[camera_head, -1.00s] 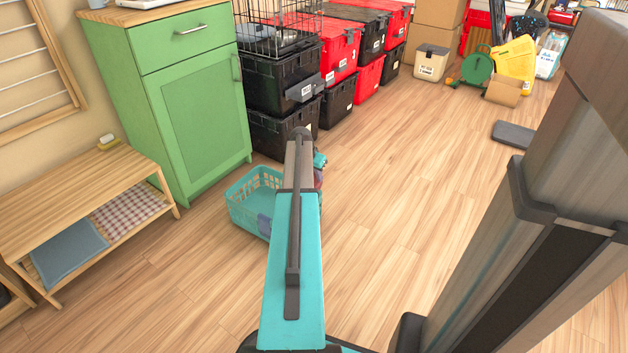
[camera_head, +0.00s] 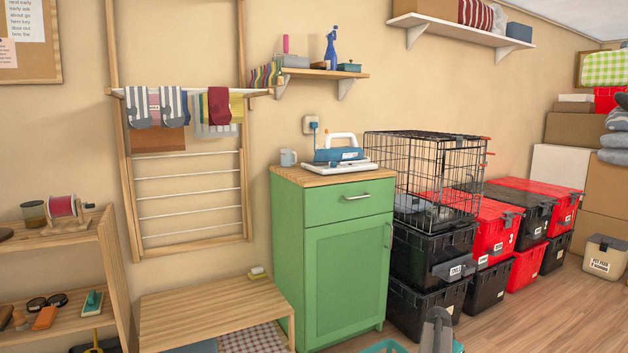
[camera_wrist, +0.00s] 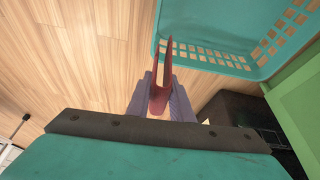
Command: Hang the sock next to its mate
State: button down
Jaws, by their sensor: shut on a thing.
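In the wrist view my gripper (camera_wrist: 162,90) is shut on a dark red sock (camera_wrist: 158,103), held upright between its purplish-grey fingers. The gripper is above the floor beside the teal laundry basket (camera_wrist: 205,25), apart from it. In the head view a wooden drying rack (camera_head: 247,200) is fixed on the wall at the left. Its folded-out upper rail holds several socks, among them a dark red sock (camera_head: 219,106) at the right and grey-and-white striped socks (camera_head: 138,108) at the left.
A green cabinet (camera_head: 335,265) with an iron stands right of the rack. A low wooden bench (camera_head: 215,300) stands below the rack. Black and red totes (camera_head: 430,258) with a wire cage on top stand to the right. The basket's rim (camera_head: 384,345) shows at the bottom edge.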

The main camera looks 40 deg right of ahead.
jog(key=w+a+r+n+t+p, duration=0.3)
jog(key=w+a+r+p, duration=0.5)
jog(key=w+a+r, duration=0.85)
jog(key=w+a+r+n+y+p, duration=0.1)
jog(key=w+a+r+n+p, duration=0.6)
jog(key=w+a+r, duration=1.05)
jog(key=a+r+n+y+p, duration=0.1)
jog(key=a+r+n+p, duration=0.2)
jog(key=a, duration=1.2)
jog(key=a+r+n+t+y+p, duration=0.1)
jog(key=a+r+n+p, duration=0.2)
jog(key=a+r+p, duration=0.4)
jog(key=a+r+n+t+y+p, duration=0.1)
jog(key=a+r+n+p, duration=0.2)
jog(key=a+r, duration=1.3)
jog(key=a+p, duration=0.2)
jog(key=a, duration=0.4)
jog(key=shift+s+a+n+p, duration=0.3)
jog(key=shift+s+n, duration=0.1)
jog(key=shift+s+r, duration=0.1)
jog(key=shift+s, duration=0.05)
